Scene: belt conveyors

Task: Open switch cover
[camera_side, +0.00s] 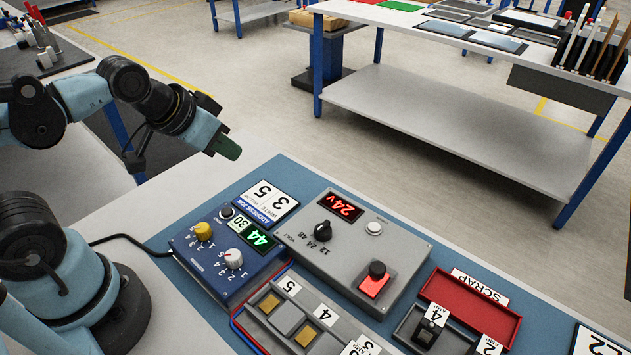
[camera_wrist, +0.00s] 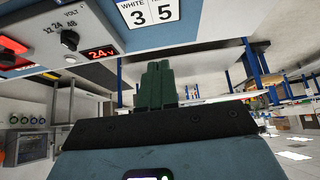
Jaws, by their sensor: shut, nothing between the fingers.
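My gripper (camera_side: 230,150) is at the upper left in the side view, raised in the air beyond the blue mat and clear of the panels. Its green fingers (camera_wrist: 158,82) are together and empty in the wrist view. The grey voltage box (camera_side: 335,245) has a red 24V display, a black knob, a round pale button and a red switch part (camera_side: 374,285) with a black piece standing on it. The red part also shows at the left edge of the wrist view (camera_wrist: 13,45). I cannot tell which piece is the cover or how it stands.
A blue box (camera_side: 215,262) with yellow and white knobs and a green display stands left of the grey box. A grey fuse holder (camera_side: 285,322) lies in front. A red scrap tray (camera_side: 470,308) is at the right. The air above the boxes is free.

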